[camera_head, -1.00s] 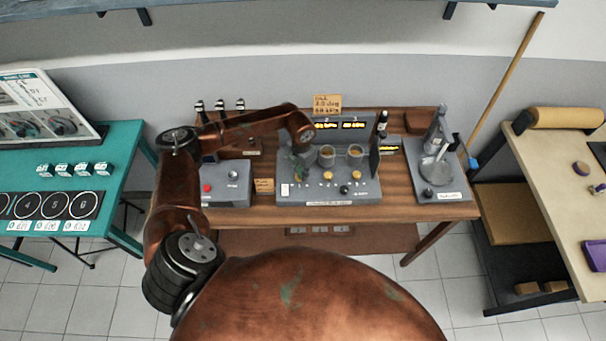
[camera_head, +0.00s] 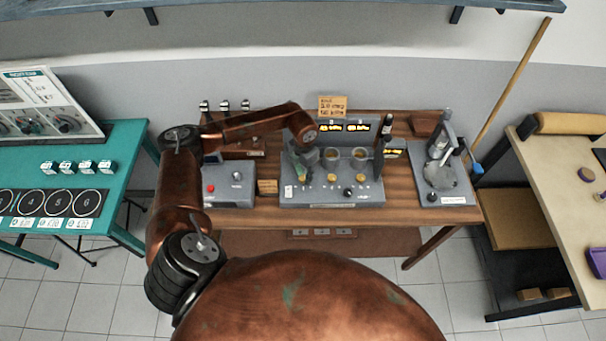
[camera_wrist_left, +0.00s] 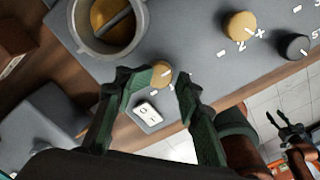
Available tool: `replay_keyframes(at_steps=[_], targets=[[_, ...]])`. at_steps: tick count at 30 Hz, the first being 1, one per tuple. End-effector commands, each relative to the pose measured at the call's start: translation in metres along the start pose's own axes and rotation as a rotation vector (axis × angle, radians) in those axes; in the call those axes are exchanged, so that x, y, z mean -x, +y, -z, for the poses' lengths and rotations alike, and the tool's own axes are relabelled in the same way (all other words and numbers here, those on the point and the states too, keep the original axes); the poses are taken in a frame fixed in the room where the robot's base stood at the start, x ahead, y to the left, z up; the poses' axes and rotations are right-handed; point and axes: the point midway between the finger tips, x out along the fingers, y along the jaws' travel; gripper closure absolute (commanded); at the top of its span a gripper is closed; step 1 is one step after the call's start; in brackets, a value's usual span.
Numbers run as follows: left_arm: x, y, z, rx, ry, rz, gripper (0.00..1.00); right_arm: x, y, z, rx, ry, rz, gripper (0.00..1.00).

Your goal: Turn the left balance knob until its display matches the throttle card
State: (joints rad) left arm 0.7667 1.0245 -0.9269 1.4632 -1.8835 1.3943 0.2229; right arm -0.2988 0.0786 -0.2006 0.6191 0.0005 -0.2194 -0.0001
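The grey console (camera_head: 320,198) stands on the wooden bench with lit yellow displays (camera_head: 358,128) on its back panel. Their digits are too small to read. My left gripper (camera_wrist_left: 156,84) is open. Its green fingers stand either side of the leftmost yellow knob (camera_wrist_left: 161,73), with gaps visible. A tan handwritten card (camera_head: 332,105) stands behind the console, unreadable here. My right gripper (camera_wrist_left: 284,122) shows small at the wrist view's right edge, fingers apart.
A cup-like throat (camera_wrist_left: 108,22) rises beside the left fingers. A white switch (camera_wrist_left: 148,112) and black knob (camera_wrist_left: 295,46) are on the console. A grey box with a red button (camera_head: 211,188) stands left; a grey stand (camera_head: 440,175) stands right.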

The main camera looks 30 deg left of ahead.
Motion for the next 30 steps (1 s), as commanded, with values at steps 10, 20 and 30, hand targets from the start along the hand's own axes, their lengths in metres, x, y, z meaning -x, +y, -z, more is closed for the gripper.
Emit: replay_keyframes(at_steps=[10, 20, 30], targets=[[0.072, 0.003, -0.001, 0.003, -0.007, -0.005, 0.69, 0.0, 0.001, -0.001, 0.0, -0.001, -0.001, 0.6], [0.111, 0.004, -0.001, 0.004, -0.006, -0.005, 0.69, 0.0, 0.001, -0.001, 0.0, -0.001, -0.002, 0.6], [0.113, 0.003, -0.001, 0.004, -0.005, -0.004, 0.66, 0.0, 0.001, -0.001, 0.0, -0.001, -0.001, 0.6]])
